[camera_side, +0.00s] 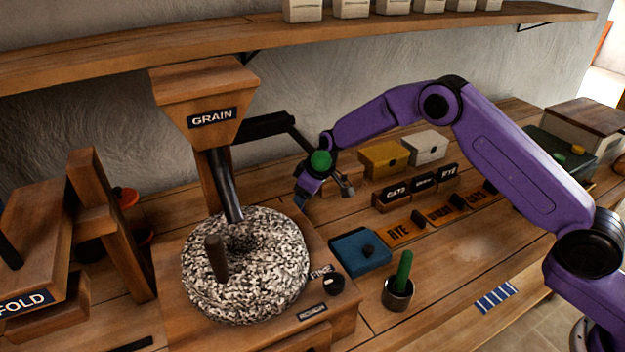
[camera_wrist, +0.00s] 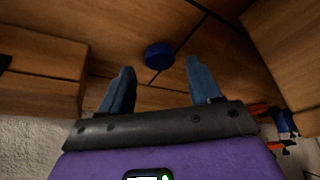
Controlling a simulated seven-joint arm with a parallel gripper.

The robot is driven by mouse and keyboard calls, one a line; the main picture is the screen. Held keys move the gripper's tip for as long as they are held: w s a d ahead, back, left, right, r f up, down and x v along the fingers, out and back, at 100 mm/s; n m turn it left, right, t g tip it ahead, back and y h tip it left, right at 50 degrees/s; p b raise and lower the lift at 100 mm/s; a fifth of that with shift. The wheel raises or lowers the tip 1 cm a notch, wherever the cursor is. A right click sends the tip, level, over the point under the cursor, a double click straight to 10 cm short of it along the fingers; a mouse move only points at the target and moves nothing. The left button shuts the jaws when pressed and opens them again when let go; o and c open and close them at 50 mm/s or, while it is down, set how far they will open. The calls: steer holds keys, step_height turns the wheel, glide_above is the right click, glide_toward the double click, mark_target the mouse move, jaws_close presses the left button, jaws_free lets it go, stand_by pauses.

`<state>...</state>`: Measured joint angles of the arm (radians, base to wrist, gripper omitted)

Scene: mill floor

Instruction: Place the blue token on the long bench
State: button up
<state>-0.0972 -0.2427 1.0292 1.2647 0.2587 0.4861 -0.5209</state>
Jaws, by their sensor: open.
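The blue token (camera_wrist: 159,55) is a small round disc in the wrist view. It lies on a wooden surface beside a dark seam, beyond and between my fingertips, apart from both. In the side view I cannot make it out. My gripper (camera_wrist: 159,82) is open and empty, its two blue fingers spread. In the side view my gripper (camera_side: 328,194) hangs above the wood behind and right of the millstone, pointing down. The long bench (camera_side: 455,270) is the brown plank top running along the wall. I cannot tell which wooden surface carries the token.
The speckled millstone (camera_side: 285,265) and grain hopper (camera_side: 205,95) stand left of my gripper. A blue box (camera_side: 345,258), a metal cup (camera_side: 398,297) with a green stick, labelled blocks (camera_side: 393,199) and a yellow box (camera_side: 383,160) stand to the right. A shelf (camera_side: 400,32) runs above.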

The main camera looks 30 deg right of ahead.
steer(key=v, duration=1)
steer(key=shift+s+a, duration=0.1)
steer(key=shift+s, duration=0.05)
steer(key=s+r+n+g, duration=0.1)
steer(key=s+r, duration=0.2)
steer(key=s, duration=0.8)
steer(key=s+r+n+g, duration=0.15)
steer(key=s+r, duration=0.25)
steer(key=s, duration=0.7)
steer(key=s+d+n+h, duration=0.1)
steer(key=s+d, duration=0.6)
steer(key=s, duration=0.4)
steer(key=s+d+n+h, duration=0.1)
steer(key=s+d, duration=0.6)
steer(key=s, duration=0.5)
steer(key=shift+s+d+n+g, duration=0.15)
steer(key=shift+d+n+g, duration=0.1)
steer(key=shift+n+g, duration=0.1)
steer(key=shift+r, duration=0.1)
